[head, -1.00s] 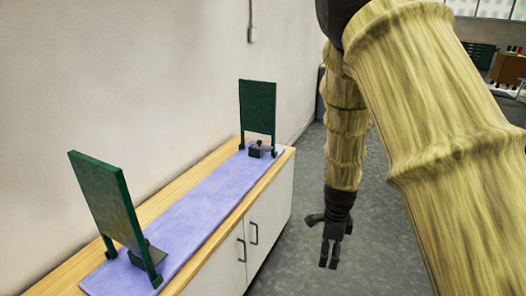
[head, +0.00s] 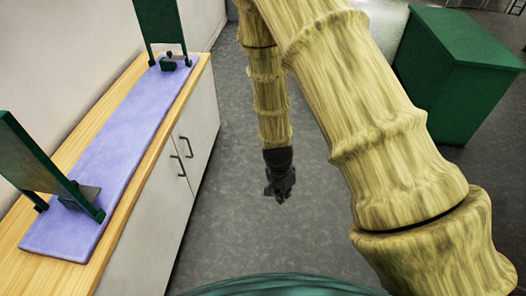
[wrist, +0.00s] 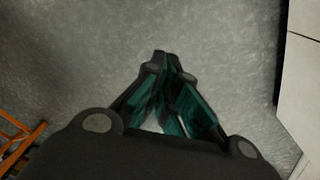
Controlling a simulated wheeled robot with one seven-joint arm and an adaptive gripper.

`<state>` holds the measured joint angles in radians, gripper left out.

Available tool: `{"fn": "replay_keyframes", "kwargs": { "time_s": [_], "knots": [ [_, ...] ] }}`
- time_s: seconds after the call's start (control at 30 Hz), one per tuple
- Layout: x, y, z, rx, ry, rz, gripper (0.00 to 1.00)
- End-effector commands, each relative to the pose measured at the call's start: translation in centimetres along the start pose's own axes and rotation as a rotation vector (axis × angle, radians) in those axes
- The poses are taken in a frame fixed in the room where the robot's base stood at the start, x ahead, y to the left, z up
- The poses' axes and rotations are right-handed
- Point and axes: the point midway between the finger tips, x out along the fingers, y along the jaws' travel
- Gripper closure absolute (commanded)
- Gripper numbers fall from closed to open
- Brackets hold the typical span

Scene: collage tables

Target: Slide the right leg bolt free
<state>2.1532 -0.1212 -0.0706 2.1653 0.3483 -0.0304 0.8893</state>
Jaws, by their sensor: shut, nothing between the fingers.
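Two upright green panels on short legs stand on the counter, a near one (head: 30,155) at the left and a far one (head: 158,22) at the back. A small dark block with a grey knob (head: 169,64) sits at the foot of the far panel. A dark flat piece (head: 80,196) lies at the foot of the near panel. I cannot make out which part is the right leg bolt. My gripper (head: 281,197) hangs over the floor to the right of the counter, apart from both panels. Its fingers are together and empty in the wrist view (wrist: 166,60).
A purple mat (head: 120,150) covers much of the wooden counter (head: 90,125). White cabinet doors (head: 150,215) with dark handles face the floor. A big green box (head: 455,75) stands at the back right. The grey floor around my gripper is clear.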

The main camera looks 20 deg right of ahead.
Motion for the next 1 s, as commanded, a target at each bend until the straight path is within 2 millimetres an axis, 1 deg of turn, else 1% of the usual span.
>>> {"fn": "replay_keyframes", "kwargs": {
  "time_s": [0.03,0.1,0.17,0.2,0.33,0.4,0.5,0.6,0.7,0.8,1.0],
  "knots": [
    [2.0,2.2,0.8,-0.091,-0.001,0.012,1.00],
    [4.2,4.8,1.8,-0.229,0.000,0.013,1.00],
    [5.8,6.9,2.8,-0.348,0.000,0.009,1.00],
    [6.8,8.3,3.5,-0.425,-0.004,0.006,1.00],
    [9.4,12.9,6.2,-0.673,-0.019,-0.017,1.00],
    [10.4,15.0,7.6,-0.793,-0.027,-0.037,1.00],
    [11.2,17.5,9.4,-0.934,-0.037,-0.068,1.00],
    [11.6,19.3,10.8,-1.038,-0.045,-0.096,1.00],
    [11.7,20.3,11.6,-1.101,-0.047,-0.116,1.00],
    [11.7,20.8,12.1,-1.132,-0.047,-0.127,1.00],
    [11.8,20.8,12.1,-1.140,-0.046,-0.130,1.00]
  ]
}}
